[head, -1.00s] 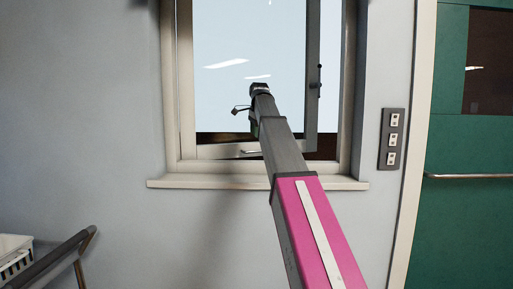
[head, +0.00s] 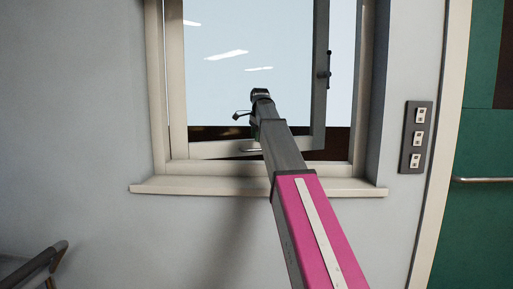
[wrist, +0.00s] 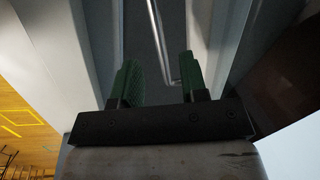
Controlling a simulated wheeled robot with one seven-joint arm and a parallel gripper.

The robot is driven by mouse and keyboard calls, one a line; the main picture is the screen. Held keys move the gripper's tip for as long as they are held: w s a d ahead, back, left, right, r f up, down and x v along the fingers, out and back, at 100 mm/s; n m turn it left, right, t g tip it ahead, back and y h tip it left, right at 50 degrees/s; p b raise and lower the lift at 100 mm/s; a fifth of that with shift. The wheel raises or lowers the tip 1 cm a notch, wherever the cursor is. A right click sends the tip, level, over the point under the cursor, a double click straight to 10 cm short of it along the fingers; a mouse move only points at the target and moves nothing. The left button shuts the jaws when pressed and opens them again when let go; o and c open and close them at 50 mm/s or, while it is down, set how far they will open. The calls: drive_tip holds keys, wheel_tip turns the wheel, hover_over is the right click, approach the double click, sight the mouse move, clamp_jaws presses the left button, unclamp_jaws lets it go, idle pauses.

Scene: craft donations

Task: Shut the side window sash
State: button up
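The side window sash (head: 320,90) stands ajar in its pale frame (head: 157,90). A dark handle (head: 327,68) sits on that right edge. My arm reaches up in front of the sash, and my gripper (head: 258,95) looks small there, its fingers largely hidden. In the wrist view my gripper (wrist: 160,82) has its two green fingers apart. A thin metal rod (wrist: 157,35) runs between them, closer to the right finger; contact cannot be told.
A pale sill (head: 230,186) juts out below the window. A switch panel (head: 416,137) is on the wall to the right, beside a green door (head: 485,145) with a bar handle. A dark rail (head: 40,262) stands at lower left.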

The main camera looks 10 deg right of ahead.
sight(256, 146)
drive_tip(key=shift+w+a+f, duration=0.1)
drive_tip(key=shift+w+f, duration=0.15)
drive_tip(key=shift+f, duration=1.05)
drive_tip(key=shift+w+f, duration=0.2)
drive_tip(key=shift+f, duration=1.05)
clamp_jaws()
